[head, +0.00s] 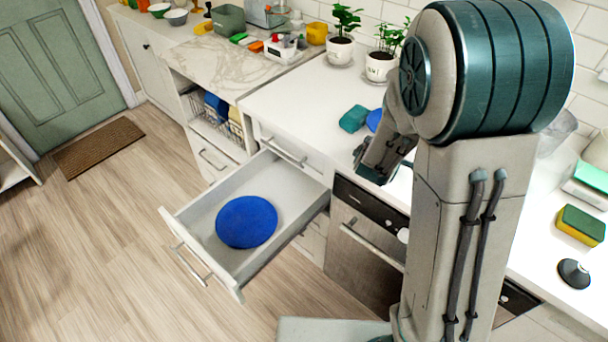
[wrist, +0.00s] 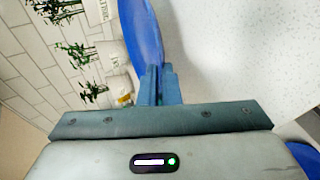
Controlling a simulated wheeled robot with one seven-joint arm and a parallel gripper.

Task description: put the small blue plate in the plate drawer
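The small blue plate (wrist: 141,30) is just beyond my fingertips in the wrist view, seen nearly edge-on. My gripper (wrist: 160,80) has its fingers close together on the plate's rim. In the head view, part of the blue plate (head: 374,120) shows at the counter, mostly hidden by my arm. My gripper (head: 364,156) is over the counter's front edge there, its fingertips hard to make out. The plate drawer (head: 197,222) is pulled open, to the left of my arm, and holds a larger blue plate (head: 247,222).
A teal block (head: 353,118) lies on the counter beside the plate. Potted plants (head: 341,48) stand at the wall. A dishwasher front (head: 360,250) is right of the drawer. A sponge (head: 581,225) lies at the right. The floor left of the drawer is clear.

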